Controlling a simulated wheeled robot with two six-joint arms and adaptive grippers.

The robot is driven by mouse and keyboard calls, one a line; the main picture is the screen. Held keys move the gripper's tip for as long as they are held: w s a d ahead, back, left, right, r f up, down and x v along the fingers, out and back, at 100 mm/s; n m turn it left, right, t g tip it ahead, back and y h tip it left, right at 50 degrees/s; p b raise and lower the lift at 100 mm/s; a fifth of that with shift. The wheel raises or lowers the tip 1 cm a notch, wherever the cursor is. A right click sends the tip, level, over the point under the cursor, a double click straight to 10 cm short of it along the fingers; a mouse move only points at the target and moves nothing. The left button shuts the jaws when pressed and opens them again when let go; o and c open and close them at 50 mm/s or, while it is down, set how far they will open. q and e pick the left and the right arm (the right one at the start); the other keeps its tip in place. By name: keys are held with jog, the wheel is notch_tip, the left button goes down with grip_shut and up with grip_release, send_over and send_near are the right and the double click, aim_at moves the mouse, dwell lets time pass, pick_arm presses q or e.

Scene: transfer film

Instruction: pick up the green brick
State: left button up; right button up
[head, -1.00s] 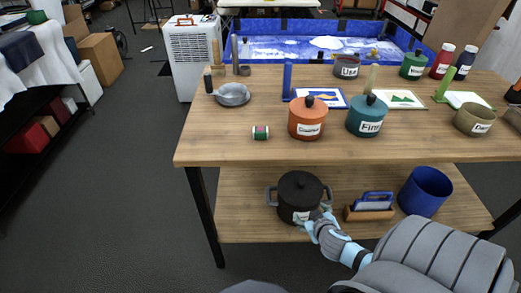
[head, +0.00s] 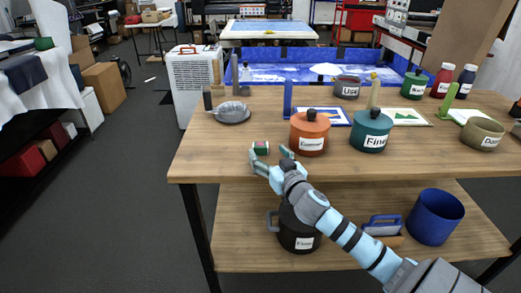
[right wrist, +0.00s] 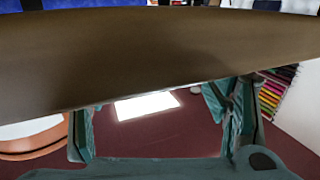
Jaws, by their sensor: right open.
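The small green brick (head: 260,148), with a pale and reddish end, lies on the wooden tabletop near its front edge. My right gripper (head: 268,154) is open at the front edge of the tabletop. Its fingers appear on either side of the brick in the head view; I cannot tell whether they touch it. In the right wrist view the two fingers of the right gripper (right wrist: 160,118) stand wide apart, and I cannot make out the brick there. My left gripper is not in view.
An orange pot (head: 310,143) and a teal pot (head: 371,140) stand right of the brick. A grey pan (head: 232,113) lies behind it. A black pot (head: 297,240) and a blue bucket (head: 436,217) stand on the lower shelf (head: 245,255). The tabletop left of the brick is clear.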

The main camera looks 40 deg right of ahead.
aim_at(263, 148)
jog(key=x, duration=0.4)
jog(key=shift+w+a+r, duration=0.1)
jog(key=shift+a+r, duration=0.1)
jog(key=shift+a, duration=0.1)
jog(key=c, duration=1)
jog(key=shift+r, duration=0.1)
